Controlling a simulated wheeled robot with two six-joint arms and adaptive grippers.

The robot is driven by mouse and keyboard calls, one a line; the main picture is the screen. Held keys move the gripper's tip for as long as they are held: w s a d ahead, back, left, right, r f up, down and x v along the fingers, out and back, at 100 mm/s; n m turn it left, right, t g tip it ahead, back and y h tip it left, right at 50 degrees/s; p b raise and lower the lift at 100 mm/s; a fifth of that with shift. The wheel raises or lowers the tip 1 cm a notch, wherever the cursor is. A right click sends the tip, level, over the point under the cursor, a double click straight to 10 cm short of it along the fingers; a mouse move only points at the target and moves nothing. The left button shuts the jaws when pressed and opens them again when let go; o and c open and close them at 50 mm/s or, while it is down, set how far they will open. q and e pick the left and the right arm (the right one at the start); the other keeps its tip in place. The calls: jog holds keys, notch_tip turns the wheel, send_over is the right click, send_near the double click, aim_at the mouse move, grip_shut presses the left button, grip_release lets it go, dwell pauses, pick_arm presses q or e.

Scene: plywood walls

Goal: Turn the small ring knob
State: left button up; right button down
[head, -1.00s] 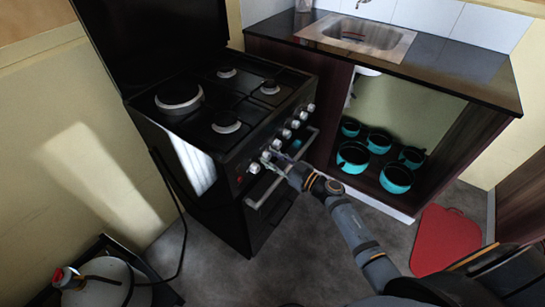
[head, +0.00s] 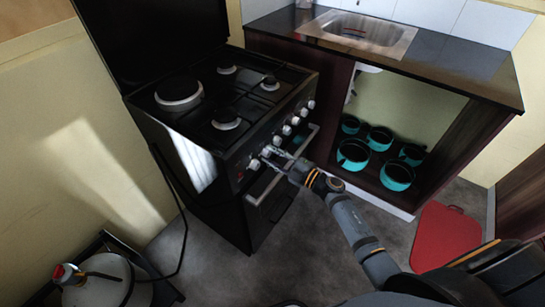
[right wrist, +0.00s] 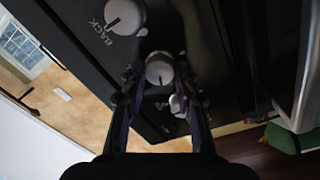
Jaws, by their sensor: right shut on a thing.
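A black stove (head: 205,190) stands with a row of several silver-white knobs along its front panel. My right gripper (head: 270,157) is at the left part of this row. In the right wrist view, its two dark fingers (right wrist: 160,80) are closed on the sides of a round light knob (right wrist: 160,70) with a short dark mark. A knob (right wrist: 125,17) beside the word BACK is above it, and another (right wrist: 178,105) is partly hidden below. I cannot read the label of the held knob. My left gripper is not in view.
The oven handle (head: 282,178) runs just below the knobs, close to my right gripper. A counter with a sink (head: 360,32) stands to the right, with several teal pots (head: 353,155) below. A white gas bottle (head: 105,285) is at the lower left.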

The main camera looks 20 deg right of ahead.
jog(key=shift+f+n+b, duration=0.1)
jog(key=shift+n+b, duration=0.4)
jog(key=shift+n, duration=1.5)
jog(key=c, duration=1)
grip_release()
jog(key=v, duration=1.2)
jog(key=shift+d+f, duration=0.1)
jog(key=shift+c, duration=0.2)
grip_shut()
